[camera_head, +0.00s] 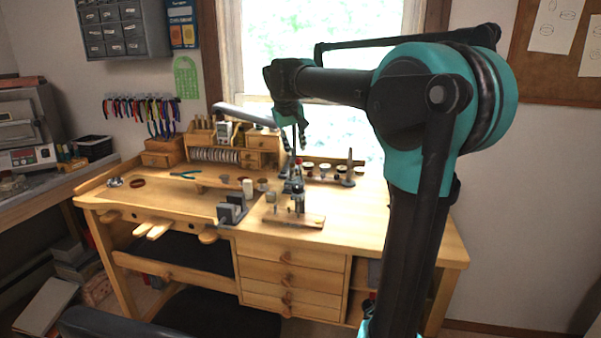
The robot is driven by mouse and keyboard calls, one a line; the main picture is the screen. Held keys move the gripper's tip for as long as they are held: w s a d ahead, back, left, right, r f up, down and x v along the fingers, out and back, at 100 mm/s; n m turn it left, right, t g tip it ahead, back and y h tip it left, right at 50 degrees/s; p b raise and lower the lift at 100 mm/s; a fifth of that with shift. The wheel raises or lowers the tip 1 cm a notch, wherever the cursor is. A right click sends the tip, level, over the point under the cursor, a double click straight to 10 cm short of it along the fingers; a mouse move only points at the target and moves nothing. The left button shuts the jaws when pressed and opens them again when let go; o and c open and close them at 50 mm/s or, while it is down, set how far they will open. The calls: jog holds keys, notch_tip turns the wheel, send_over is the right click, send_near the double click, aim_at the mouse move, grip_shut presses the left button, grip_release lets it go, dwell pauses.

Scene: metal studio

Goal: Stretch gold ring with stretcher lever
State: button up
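A small dark metal device with a vertical post (298,203), which looks like the ring stretcher, stands upright on a wooden base at the front middle of the workbench. A lever on it cannot be made out clearly, and I cannot pick out the gold ring at this size. My gripper (294,146) hangs fingers-down from the end of my arm, above and behind the device in the picture. Its fingers are small and dark against the window and bench clutter. I cannot tell whether they are apart or hold anything.
The wooden workbench (370,225) has a grey block tool (232,210) left of the device and a tapered grey post (350,170) behind right. Small jars (322,172) and wooden organizers (262,143) line the back. The bench's right part is mostly clear. A chair (100,322) stands in front.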

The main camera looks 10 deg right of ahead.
aim_at(301, 173)
jog(key=x, duration=1.3)
jog(key=shift+w+f, duration=0.1)
jog(key=shift+c, duration=0.5)
grip_shut()
